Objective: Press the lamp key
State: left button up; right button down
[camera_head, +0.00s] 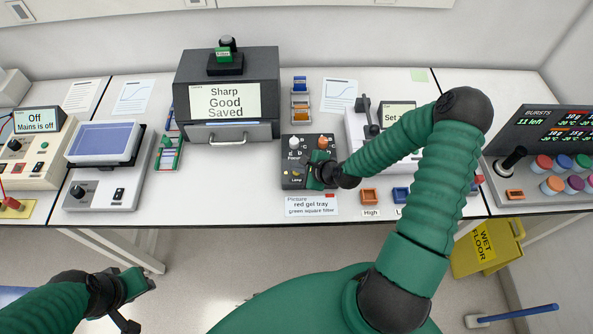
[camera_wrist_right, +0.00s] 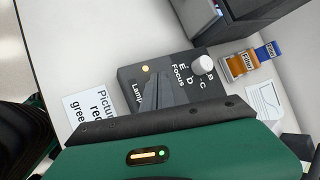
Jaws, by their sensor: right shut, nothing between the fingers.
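The dark control box (camera_head: 292,150) stands on the bench in front of the grey imager, with a white knob, an orange knob, a Focus label and a Lamp label. A small yellow round spot (camera_wrist_right: 146,69) shows by the Lamp label in the right wrist view; I cannot tell whether it is the lamp key or its light. My right gripper (camera_head: 313,182) is over the box's front right part, shut and empty. Its fingers (camera_wrist_right: 166,92) cover part of the panel beside the Lamp label; contact is unclear. My left gripper (camera_head: 148,281) hangs low, away from the bench.
The imager (camera_head: 228,80) reads "Sharp Good Saved". A card (camera_head: 311,205) in front of the box reads "red gel tray, green square filter". An orange block (camera_head: 370,196) and a blue one stand to the right. Filters (camera_wrist_right: 240,65) lie behind the box.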

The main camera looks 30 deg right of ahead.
jog(key=shift+f, duration=0.4)
dwell(0.5)
jog(key=shift+r+p, duration=0.65)
jog(key=shift+r, duration=0.15)
notch_tip(320, 180, up, 5)
jog(key=p, duration=0.5)
jog(key=shift+r, duration=0.15)
jog(key=shift+d, duration=0.1)
